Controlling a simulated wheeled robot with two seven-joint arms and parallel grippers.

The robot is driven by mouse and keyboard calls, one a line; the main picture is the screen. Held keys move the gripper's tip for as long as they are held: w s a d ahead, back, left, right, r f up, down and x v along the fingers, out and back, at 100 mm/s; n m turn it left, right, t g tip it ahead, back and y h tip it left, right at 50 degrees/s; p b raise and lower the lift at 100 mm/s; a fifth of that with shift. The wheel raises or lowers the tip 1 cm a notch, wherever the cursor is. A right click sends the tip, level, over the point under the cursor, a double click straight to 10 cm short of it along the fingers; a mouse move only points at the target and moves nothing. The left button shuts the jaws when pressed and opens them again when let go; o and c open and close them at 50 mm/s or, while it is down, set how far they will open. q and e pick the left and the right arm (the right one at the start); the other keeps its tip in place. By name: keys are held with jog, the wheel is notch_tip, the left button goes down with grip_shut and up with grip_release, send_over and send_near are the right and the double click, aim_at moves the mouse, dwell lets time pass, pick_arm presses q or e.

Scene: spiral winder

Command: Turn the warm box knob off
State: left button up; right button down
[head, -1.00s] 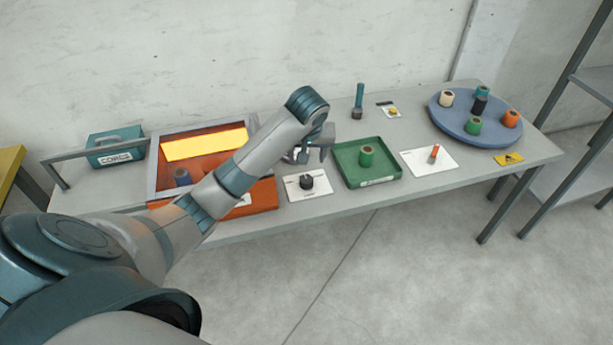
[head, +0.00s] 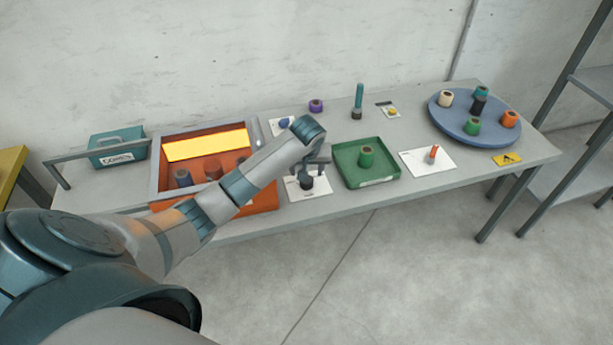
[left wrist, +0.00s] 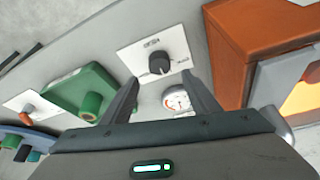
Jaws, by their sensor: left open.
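The black warm box knob (head: 306,184) stands on a white plate (head: 320,188) at the table's front edge, between the orange warm box (head: 262,199) and the green tray. In the left wrist view the knob (left wrist: 160,63) shows a pale pointer line; the plate's lettering is too small to read surely. My left gripper (head: 313,168) is over the knob, partly covering it. In the left wrist view its open fingers (left wrist: 161,80) point toward the knob, one on each side, with nothing between them. Contact is not visible. My right gripper is not in view.
The green tray (head: 345,177) holding a green spool is right of the knob. A round gauge (left wrist: 177,99) shows between my fingers. The warm box has a glowing yellow panel and spools inside. A blue turntable (head: 442,117) with several spools stands at the right.

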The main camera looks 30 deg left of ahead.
pick_arm(q)
jog(key=shift+p+x, duration=0.4)
jog(key=shift+x, duration=3.5)
jog(key=shift+c, duration=0.2)
jog(key=c, duration=1)
